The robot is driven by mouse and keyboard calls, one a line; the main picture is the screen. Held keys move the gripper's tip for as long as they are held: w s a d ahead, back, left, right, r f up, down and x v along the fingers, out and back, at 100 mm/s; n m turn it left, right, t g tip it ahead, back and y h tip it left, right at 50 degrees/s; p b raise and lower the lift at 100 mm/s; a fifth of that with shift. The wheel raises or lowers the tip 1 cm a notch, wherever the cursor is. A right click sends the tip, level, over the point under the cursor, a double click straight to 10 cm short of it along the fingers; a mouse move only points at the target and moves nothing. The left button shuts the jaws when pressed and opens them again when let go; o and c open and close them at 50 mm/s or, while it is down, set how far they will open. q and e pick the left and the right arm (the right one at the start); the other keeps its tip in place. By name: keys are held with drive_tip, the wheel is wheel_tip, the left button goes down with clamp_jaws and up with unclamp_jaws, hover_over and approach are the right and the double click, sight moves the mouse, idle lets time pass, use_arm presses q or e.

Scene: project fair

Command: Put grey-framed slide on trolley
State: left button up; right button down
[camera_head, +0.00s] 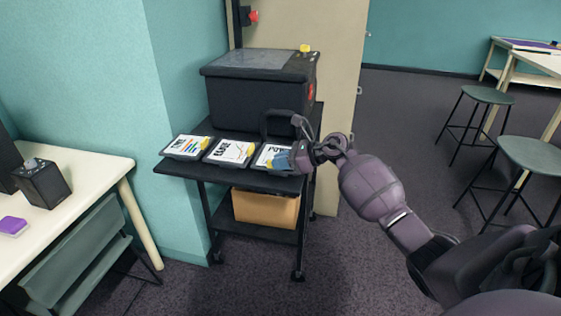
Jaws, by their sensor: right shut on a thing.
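The trolley (180,170) is a dark cart with an upper and a lower shelf on castors, standing against the teal wall. Three framed slides lie in a row along its front edge: a left one (188,146), a middle one (229,151) and a right one (270,155). The right slide has a grey-looking frame and a blue-and-yellow picture. My right gripper (291,159) reaches in from the right and is shut on the right slide, covering its right side. The slide appears at the height of the trolley top; I cannot tell whether it touches. My left gripper is out of view.
A black projector-like machine (255,100) fills the trolley's back. An orange-brown box (266,207) sits on the lower shelf. A white desk (75,190) with a black device (42,184) stands at left. Stools (487,95) stand at right. The middle floor is open.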

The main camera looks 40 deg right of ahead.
drive_tip(key=c, duration=1.2)
unclamp_jaws()
drive_tip(key=shift+f, duration=0.1)
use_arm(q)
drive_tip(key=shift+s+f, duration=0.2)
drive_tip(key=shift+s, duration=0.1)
